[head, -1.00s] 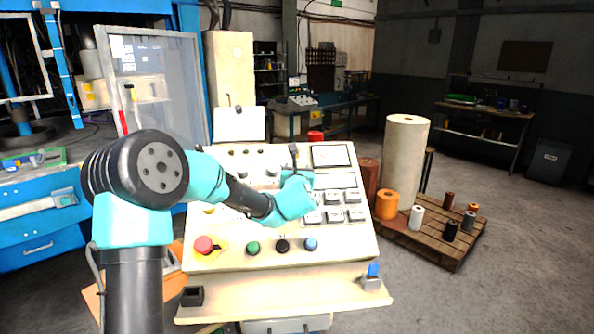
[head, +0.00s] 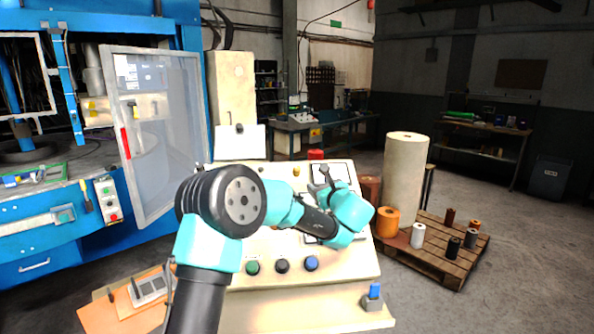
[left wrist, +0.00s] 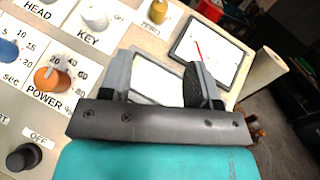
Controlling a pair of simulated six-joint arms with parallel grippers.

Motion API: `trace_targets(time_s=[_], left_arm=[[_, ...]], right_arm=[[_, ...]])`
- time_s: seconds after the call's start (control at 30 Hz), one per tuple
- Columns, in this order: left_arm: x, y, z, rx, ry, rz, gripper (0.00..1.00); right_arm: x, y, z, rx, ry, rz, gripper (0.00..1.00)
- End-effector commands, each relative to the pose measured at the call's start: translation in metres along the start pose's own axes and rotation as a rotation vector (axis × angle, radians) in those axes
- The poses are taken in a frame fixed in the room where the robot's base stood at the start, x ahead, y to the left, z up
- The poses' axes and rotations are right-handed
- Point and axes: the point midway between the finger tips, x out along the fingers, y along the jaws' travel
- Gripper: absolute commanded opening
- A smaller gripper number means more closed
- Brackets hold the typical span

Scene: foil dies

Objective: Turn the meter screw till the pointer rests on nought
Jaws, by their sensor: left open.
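The meter (left wrist: 212,52) is a white dark-framed face at the upper right of the left wrist view. Its thin red pointer (left wrist: 199,50) leans to the left of upright; the scale is too small to read. In the head view the meter (head: 343,172) is partly covered by my left gripper (head: 325,178). My left gripper is open and empty, its fingers (left wrist: 160,58) above the panel just left of the meter. Between and beyond the fingers lies a white dark-edged panel plate (left wrist: 157,82). I cannot make out the meter screw. My right gripper is not in view.
The sloping control panel (head: 345,268) carries an orange power knob (left wrist: 48,78), a blue knob (left wrist: 8,50), a white key knob (left wrist: 95,17) and a yellow knob (left wrist: 158,11). Foil rolls stand on a pallet (head: 435,262) to the right. A clear machine door (head: 165,130) stands left.

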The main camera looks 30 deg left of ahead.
Motion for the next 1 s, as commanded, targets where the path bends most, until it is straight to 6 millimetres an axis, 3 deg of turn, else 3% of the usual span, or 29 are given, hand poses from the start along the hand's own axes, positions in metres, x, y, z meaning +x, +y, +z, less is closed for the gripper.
trace_targets(time_s=[0.17,0.37,1.0], left_arm=[[0.005,0.0,0.0,0.0,0.0,0.0,0.56],[0.026,0.001,0.0,0.0,0.0,0.001,0.56],[0.133,0.0,-0.001,0.0,0.0,-0.001,0.56]], right_arm=[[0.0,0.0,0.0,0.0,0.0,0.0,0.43],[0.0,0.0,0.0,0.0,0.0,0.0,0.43],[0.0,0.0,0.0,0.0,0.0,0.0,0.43]])
